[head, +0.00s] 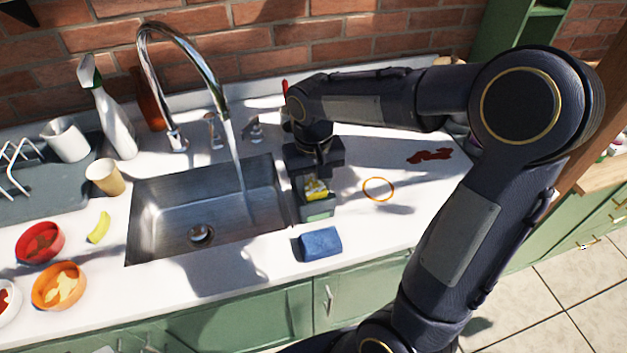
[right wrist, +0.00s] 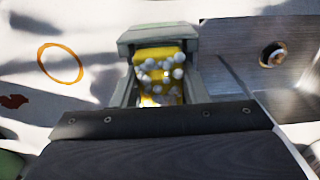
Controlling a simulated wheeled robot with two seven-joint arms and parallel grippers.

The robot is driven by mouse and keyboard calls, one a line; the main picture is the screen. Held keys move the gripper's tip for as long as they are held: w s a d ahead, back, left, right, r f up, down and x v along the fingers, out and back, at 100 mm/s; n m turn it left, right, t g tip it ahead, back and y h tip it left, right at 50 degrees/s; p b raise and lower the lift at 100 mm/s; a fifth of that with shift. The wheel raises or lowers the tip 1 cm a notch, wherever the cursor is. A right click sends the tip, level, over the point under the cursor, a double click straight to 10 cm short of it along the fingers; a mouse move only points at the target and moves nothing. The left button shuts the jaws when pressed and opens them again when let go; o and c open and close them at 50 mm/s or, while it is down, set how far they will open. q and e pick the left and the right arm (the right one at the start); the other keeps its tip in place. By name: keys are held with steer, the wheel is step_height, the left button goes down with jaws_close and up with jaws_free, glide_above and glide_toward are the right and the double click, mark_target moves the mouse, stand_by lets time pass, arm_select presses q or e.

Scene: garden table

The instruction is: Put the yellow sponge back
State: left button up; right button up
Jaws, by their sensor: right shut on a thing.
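My right gripper (head: 317,196) is over the counter, just right of the sink. The yellow sponge (right wrist: 160,58) is between its jaws, with white foam bubbles on it. The sponge also shows as a small yellow patch in the head view (head: 317,184). A grey piece with a pale green strip (right wrist: 158,37) is at the sponge's far end; I cannot tell whether it belongs to the gripper or to a holder. The gripper hides part of the sponge. An orange ring (head: 378,189) is on the counter right of the gripper. My left gripper is not in view.
The sink (head: 190,205) has water running from the tap (head: 180,60). A blue sponge (head: 320,243) lies near the counter's front edge. A red-brown stain (head: 430,156) is at the right. Bowls, a cup (head: 104,177) and a spray bottle (head: 112,120) stand left.

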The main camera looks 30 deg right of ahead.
mark_target(314, 183)
steer(key=shift+f, duration=0.2)
steer(key=o, duration=0.9)
steer(key=shift+r, duration=0.1)
steer(key=shift+o, duration=0.2)
step_height(314, 183, up, 12)
steer(key=s+a+f+t+y, duration=0.2)
steer(key=s+f, duration=0.1)
steer(key=s, duration=0.5)
steer(key=s+a+f+n+t+y, duration=0.1)
steer(key=s+a+f+t, duration=0.1)
steer(key=s, duration=0.6)
step_height(314, 183, down, 2)
steer(key=shift+s+f+t+y+p, duration=0.15)
steer(key=shift+t+y+p, duration=0.25)
steer(key=shift+t, duration=0.4)
